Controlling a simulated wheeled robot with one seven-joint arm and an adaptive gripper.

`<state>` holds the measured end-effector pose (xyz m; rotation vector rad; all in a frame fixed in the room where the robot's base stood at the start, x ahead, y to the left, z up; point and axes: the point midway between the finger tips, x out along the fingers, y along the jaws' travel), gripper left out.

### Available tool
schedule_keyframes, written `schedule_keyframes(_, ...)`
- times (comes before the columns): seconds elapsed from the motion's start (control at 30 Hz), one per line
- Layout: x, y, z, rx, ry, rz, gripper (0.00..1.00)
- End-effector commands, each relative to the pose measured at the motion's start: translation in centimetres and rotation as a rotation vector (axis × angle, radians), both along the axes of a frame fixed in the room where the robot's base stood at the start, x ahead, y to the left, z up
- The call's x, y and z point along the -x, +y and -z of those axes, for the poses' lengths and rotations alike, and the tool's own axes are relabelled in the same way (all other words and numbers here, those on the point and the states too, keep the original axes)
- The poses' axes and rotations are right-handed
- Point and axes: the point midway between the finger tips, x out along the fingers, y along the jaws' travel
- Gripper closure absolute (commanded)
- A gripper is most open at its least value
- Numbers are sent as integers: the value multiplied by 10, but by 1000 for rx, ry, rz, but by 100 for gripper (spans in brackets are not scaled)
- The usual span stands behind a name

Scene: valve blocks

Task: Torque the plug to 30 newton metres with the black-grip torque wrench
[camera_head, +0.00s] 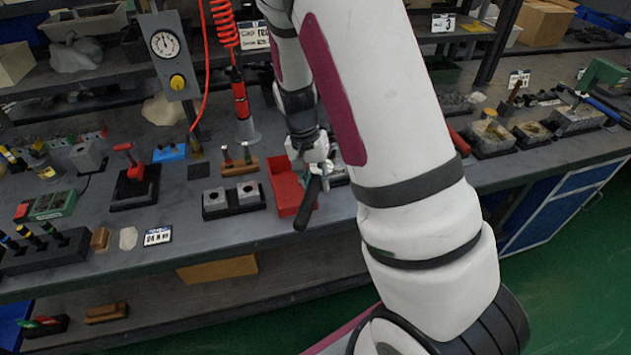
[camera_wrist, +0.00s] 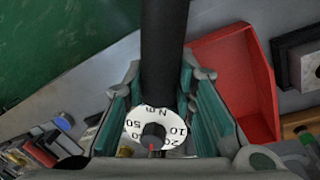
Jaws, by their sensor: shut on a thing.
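My gripper (camera_head: 316,165) is shut on the black-grip torque wrench (camera_head: 308,204), whose dark handle slants down-left over the bench near the red tray. In the wrist view, my gripper (camera_wrist: 164,100) has its teal pads on both sides of the wrench (camera_wrist: 164,45). A white dial (camera_wrist: 135,128) marked N m shows between the pads, with 10, 20 and 50 legible. A red mark shows at the dial's lower side; its exact reading is unclear. I cannot make out the plug or the wrench's working end.
A red tray (camera_head: 283,186) lies beside the wrench. Left of it is a black holder with two grey blocks (camera_head: 214,200). A red-handled tool stand (camera_head: 134,185) and a card (camera_head: 158,236) are further left. Valve blocks (camera_head: 492,136) stand at right, behind my arm.

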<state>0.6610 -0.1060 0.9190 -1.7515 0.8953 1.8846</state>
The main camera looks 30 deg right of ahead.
Motion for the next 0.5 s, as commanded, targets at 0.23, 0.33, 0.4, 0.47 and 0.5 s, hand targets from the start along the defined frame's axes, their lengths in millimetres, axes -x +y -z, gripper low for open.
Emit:
schedule_keyframes(0.23, -2, 0, -5, 1, -7, -3, 100)
schedule_keyframes(0.33, -2, 0, -9, 2, -7, -3, 100)
schedule_keyframes(0.4, -2, 0, -11, 1, -7, -3, 100)
schedule_keyframes(0.47, -2, 0, -13, 1, -7, -3, 100)
schedule_keyframes(0.5, -2, 0, -13, 1, -7, -3, 100)
